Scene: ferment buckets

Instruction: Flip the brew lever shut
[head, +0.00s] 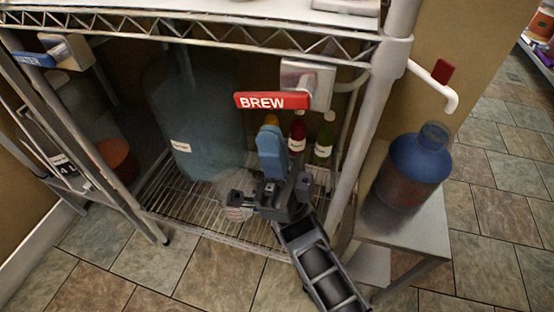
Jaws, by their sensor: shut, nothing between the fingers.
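The red lever marked BREW (272,101) lies roughly level, its handle reaching left from a pale valve block (307,82) under the shelf edge. My gripper (290,182) is in the lower middle, below the lever and apart from it in the picture. It is shut and holds nothing. Its exact distance from the lever is hard to tell from this one view.
A light-blue shape (271,152) overlaps my gripper. A large blue-grey vessel (195,115) is left. A blue lever (34,59) is far left. A blue jug (413,166) stands on the right-hand stand.

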